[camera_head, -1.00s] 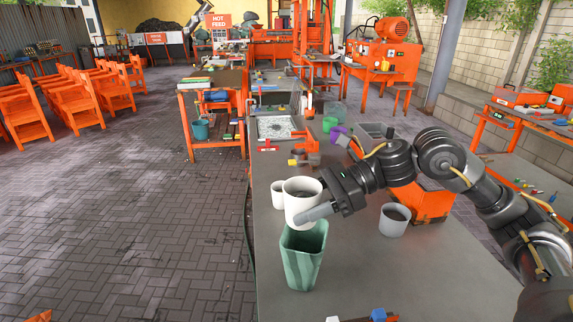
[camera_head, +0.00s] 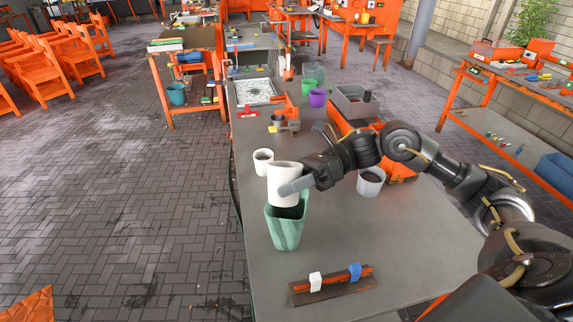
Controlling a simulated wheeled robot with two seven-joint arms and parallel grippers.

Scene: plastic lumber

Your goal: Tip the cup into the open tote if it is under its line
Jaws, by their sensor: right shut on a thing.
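My right gripper (camera_head: 296,186) is shut on a white cup (camera_head: 284,172) and holds it close to upright above the green open tote (camera_head: 285,232). The cup's lower end hides part of the tote's mouth. I cannot make out a line on the cup or the level inside it. A smaller white cup (camera_head: 263,167) stands on the bench just behind and left of the held one. A grey cup (camera_head: 371,186) with dark contents stands to the right, beyond my forearm. My left gripper is not in view.
The grey bench (camera_head: 390,250) is clear right of the tote. A dark strip with a white and a blue block (camera_head: 330,287) lies at the front. A grey bin (camera_head: 356,108), a purple cup (camera_head: 318,97) and a green cup (camera_head: 307,87) stand farther back.

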